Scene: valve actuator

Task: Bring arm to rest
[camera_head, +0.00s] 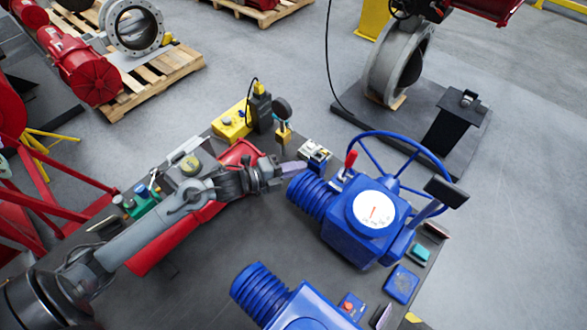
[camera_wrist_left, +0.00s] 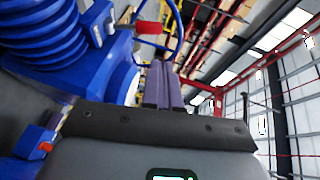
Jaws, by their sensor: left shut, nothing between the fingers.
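My left arm comes in from the left over the dark table in the head view. My left gripper (camera_head: 293,169) is shut and empty. Its tip is close to the ribbed end of the blue valve actuator (camera_head: 360,250) with its white dial and blue handwheel (camera_head: 436,158); I cannot tell whether they touch. In the left wrist view the purple fingers (camera_wrist_left: 164,82) lie together, and the blue actuator (camera_wrist_left: 50,40) is at the left. A red-handled lever (camera_head: 351,160) stands on the actuator. My right gripper is not in view.
A second blue actuator (camera_head: 290,305) lies at the front. A yellow box (camera_head: 231,122), a grey device (camera_head: 314,154) and a blue box (camera_head: 401,284) are on the table (camera_head: 215,285). Red machinery lies partly under my arm. Grey floor (camera_head: 275,55) is open beyond the table.

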